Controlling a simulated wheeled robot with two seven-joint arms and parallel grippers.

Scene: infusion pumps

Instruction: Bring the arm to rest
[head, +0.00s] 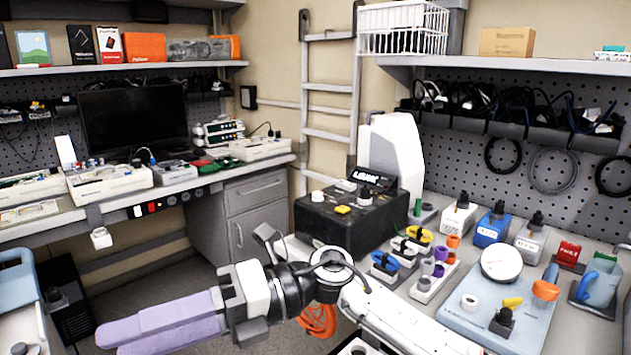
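My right arm (375,310) comes in from the lower right and reaches left across the gap between the benches. Its gripper (108,336) points left, over the floor in front of the left bench. Its two long lavender fingers lie close together with no gap visible, and nothing shows between them. My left gripper is not in view.
A black box-shaped device (345,222) stands on the right bench, behind my arm. Several small coloured connectors and a pale blue board (470,310) lie to its right. The left bench (190,178) holds several white pumps and a dark monitor (133,120). A pale blue-framed object (18,285) stands at the left edge. Orange cable (318,320) hangs below my wrist.

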